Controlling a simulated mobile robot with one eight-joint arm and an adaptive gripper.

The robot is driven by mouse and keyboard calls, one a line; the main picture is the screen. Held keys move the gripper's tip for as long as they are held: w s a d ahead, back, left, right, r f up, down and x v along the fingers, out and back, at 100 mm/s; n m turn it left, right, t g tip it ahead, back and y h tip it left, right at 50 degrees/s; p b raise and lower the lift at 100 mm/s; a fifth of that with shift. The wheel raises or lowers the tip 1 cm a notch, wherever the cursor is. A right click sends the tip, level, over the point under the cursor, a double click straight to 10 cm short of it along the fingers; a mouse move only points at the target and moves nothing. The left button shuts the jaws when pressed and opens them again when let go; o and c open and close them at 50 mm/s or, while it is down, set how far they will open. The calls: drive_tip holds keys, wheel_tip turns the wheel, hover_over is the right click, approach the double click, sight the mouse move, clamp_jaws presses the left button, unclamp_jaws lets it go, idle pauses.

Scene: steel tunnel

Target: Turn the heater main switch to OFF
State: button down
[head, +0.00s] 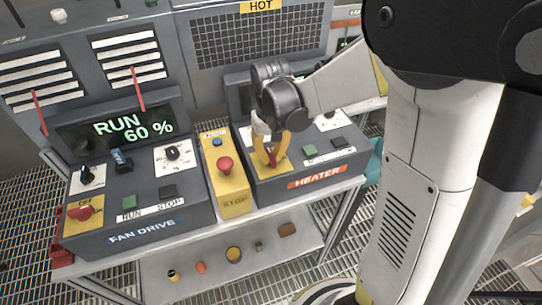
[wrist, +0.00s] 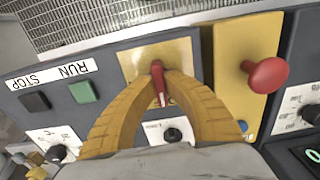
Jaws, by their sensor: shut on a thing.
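The heater main switch is a red handle (wrist: 158,84) on a yellow plate (wrist: 137,58) in the wrist view. In the head view its plate (head: 284,163) lies at the front left of the heater console (head: 262,191), by the orange HEATER label (head: 317,177). My gripper (head: 271,158) reaches down onto it from above. In the wrist view the yellow fingers of my gripper (wrist: 160,74) close in from both sides on the red handle. The fingers partly cover the plate, and I cannot read its position marks.
A yellow box with a red mushroom button (head: 225,165) stands close left of the heater console; the button is also near my fingers in the wrist view (wrist: 268,73). The fan drive console (head: 135,215) with a red switch (head: 81,213) is further left. Green and dark buttons sit right.

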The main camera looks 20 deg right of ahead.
sight(271, 154)
idle(0.3)
drive_tip(key=c, duration=1.5)
unclamp_jaws()
drive_tip(key=shift+o, duration=0.2)
wheel_tip(271, 154, up, 12)
